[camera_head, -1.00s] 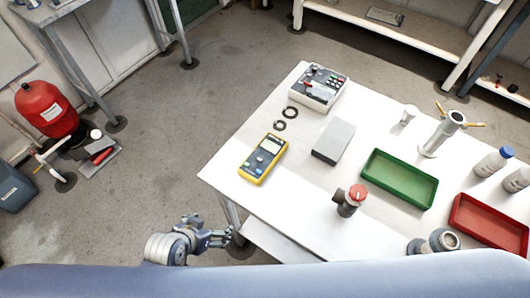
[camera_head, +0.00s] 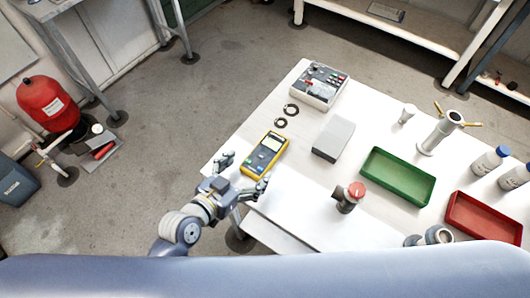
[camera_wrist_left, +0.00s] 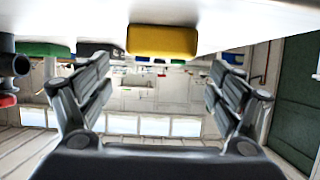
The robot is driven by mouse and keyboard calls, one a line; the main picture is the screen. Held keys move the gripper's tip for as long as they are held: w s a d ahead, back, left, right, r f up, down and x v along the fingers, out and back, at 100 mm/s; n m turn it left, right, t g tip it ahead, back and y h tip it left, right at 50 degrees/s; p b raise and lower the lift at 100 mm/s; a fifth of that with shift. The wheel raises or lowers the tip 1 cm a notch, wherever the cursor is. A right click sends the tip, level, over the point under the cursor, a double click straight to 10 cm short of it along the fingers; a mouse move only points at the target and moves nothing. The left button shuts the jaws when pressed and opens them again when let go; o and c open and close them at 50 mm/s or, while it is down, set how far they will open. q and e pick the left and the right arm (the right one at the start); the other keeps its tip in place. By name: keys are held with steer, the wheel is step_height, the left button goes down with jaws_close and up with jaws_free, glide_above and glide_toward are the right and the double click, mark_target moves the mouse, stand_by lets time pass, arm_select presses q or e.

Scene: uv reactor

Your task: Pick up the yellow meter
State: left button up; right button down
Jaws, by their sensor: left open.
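The yellow meter (camera_head: 264,155) lies on the near left part of the white table (camera_head: 301,200), its dark face and pale screen upward. My left gripper (camera_head: 243,172) is open and empty at the table's near left edge, its two fingers spread just short of the meter's near end. In the left wrist view the meter's yellow end (camera_wrist_left: 162,41) shows above and between the spread fingers (camera_wrist_left: 160,95), apart from both. My right gripper is not in view.
A grey box (camera_head: 333,138) lies right of the meter, and two dark rings (camera_head: 285,116) lie beyond it. A red-topped valve (camera_head: 348,197), a green tray (camera_head: 398,177) and a red tray (camera_head: 484,217) are further right. Bare tabletop lies between meter and valve.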

mark_target(260, 158)
arm_select(q)
steer(key=shift+x, duration=0.95)
steer(key=shift+w+d+p, duration=0.3)
steer(key=shift+w+p, duration=0.05)
steer(key=shift+w, duration=0.1)
steer(key=p+x, duration=0.1)
steer(key=x, duration=0.3)
steer(key=shift+w+d+f, duration=0.1)
steer(key=c, duration=1.1)
steer(key=shift+c, duration=1.1)
